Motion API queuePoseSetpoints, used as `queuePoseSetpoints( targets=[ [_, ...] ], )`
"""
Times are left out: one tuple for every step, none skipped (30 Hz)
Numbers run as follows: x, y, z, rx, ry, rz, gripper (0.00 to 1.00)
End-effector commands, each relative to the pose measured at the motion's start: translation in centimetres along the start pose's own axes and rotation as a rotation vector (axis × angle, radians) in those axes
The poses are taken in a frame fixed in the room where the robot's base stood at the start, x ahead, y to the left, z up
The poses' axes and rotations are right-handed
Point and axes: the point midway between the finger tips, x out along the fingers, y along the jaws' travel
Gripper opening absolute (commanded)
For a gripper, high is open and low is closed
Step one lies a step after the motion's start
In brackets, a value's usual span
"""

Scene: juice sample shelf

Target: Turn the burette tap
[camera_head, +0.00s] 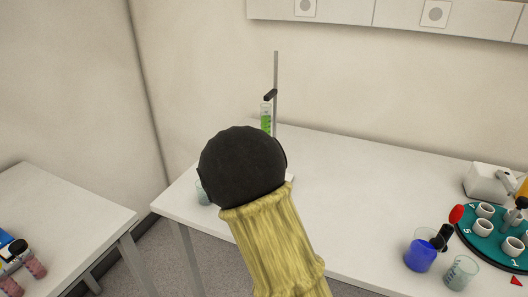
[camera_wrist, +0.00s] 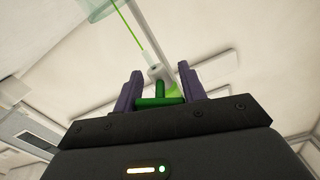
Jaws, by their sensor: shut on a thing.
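The burette (camera_head: 266,118) holds green liquid and is clamped to a metal stand rod (camera_head: 276,75) at the back left of the white table. Its lower part is hidden behind my arm in the head view. In the wrist view, the green burette tap (camera_wrist: 158,100) sits between the purple fingers of my gripper (camera_wrist: 158,90), which is shut on it. A thin green stream or line (camera_wrist: 125,32) runs from the burette tip toward a clear glass vessel (camera_wrist: 88,8). A glass beaker (camera_head: 202,192) shows partly at the left edge of my arm.
On the right of the white table (camera_head: 345,185) stand a blue-filled beaker (camera_head: 420,256), a clear beaker (camera_head: 461,273) and a teal round tray (camera_head: 480,244) with several white cups. The table's middle is clear. Another table (camera_head: 70,210) stands at left.

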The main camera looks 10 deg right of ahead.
Motion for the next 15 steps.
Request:
queuePoseSetpoints(
  targets=[
    [-0.07, -0.08, 0.07, -0.001, -0.003, -0.002, 0.18],
    [-0.07, -0.07, 0.08, -0.002, -0.003, -0.002, 0.18],
    [-0.07, -0.07, 0.08, -0.002, -0.003, -0.002, 0.18],
    [-0.06, -0.07, 0.08, -0.002, -0.003, -0.002, 0.18],
    [-0.04, -0.04, 0.07, -0.002, -0.003, -0.001, 0.45],
    [-0.02, -0.02, 0.06, -0.002, -0.003, -0.001, 0.53],
    [-0.02, -0.01, 0.06, -0.002, -0.003, 0.0, 0.59],
    [-0.01, 0.0, 0.05, -0.003, -0.002, 0.0, 0.63],
    [0.0, 0.01, 0.05, -0.003, -0.002, 0.0, 0.63],
    [0.0, 0.01, 0.04, -0.003, -0.002, 0.0, 0.63],
    [0.01, 0.02, 0.04, -0.003, -0.002, 0.0, 0.63],
    [0.01, 0.02, 0.03, -0.003, -0.002, 0.0, 0.63],
    [0.01, 0.03, 0.03, -0.003, -0.002, 0.0, 0.63],
    [0.02, 0.03, 0.03, -0.003, -0.002, 0.0, 0.63],
    [0.01, 0.03, 0.02, -0.003, -0.001, 0.0, 0.63]
  ],
)
